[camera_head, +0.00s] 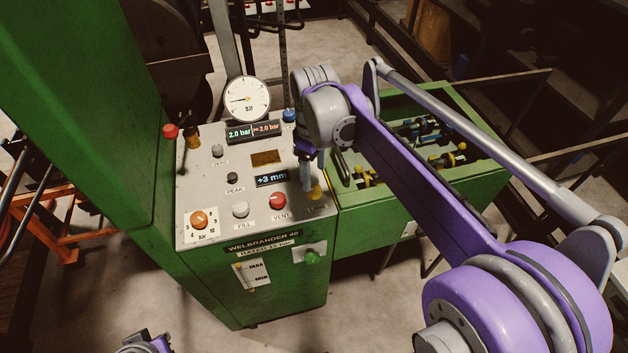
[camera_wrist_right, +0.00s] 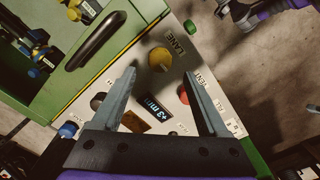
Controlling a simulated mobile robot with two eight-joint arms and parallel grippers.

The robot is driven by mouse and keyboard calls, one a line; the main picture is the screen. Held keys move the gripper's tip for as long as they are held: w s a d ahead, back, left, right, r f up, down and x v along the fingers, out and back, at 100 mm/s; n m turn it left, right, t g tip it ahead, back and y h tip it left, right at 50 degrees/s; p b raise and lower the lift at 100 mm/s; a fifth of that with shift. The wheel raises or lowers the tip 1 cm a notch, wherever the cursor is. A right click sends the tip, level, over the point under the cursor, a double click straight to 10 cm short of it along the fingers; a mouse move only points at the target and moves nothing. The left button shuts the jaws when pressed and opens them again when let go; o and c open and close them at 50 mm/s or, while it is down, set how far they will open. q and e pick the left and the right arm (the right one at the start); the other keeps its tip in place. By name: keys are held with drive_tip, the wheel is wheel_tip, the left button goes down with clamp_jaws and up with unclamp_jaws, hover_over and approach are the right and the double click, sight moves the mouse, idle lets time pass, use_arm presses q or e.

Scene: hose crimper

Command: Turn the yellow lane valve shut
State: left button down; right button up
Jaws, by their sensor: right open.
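The yellow lane valve (camera_head: 316,193) is a round knob at the right front corner of the grey control panel, partly hidden by my right gripper. In the right wrist view the yellow knob (camera_wrist_right: 160,60) sits beside its LANE label, centred ahead of the gap between my fingers. My right gripper (camera_head: 307,182) points down over that corner. Its two grey fingers (camera_wrist_right: 160,72) are apart with nothing held between them. I cannot tell whether they touch the knob. My left gripper (camera_head: 145,345) shows only partly at the bottom edge; its jaws are unclear.
The panel carries a red VENT button (camera_head: 278,200), a white FILL button (camera_head: 240,209), an orange dial (camera_head: 199,219) and a pressure gauge (camera_head: 246,99). A green knob (camera_head: 312,257) is on the cabinet front. A green bin (camera_head: 420,205) with fittings stands right of the panel.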

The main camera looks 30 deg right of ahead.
sight(314, 189)
wheel_tip(314, 189, up, 5)
drive_tip(key=shift+f, duration=0.1)
idle(0.6)
drive_tip(key=s+a+f+m+t, duration=0.2)
drive_tip(key=s+a+f+m, duration=0.1)
drive_tip(key=s+f, duration=0.4)
drive_tip(key=s+a+f+m+t, duration=0.3)
drive_tip(key=s+a+f, duration=0.1)
drive_tip(key=s+f, duration=0.3)
drive_tip(key=shift+s, duration=0.7)
drive_tip(key=shift+d, duration=0.1)
idle(0.6)
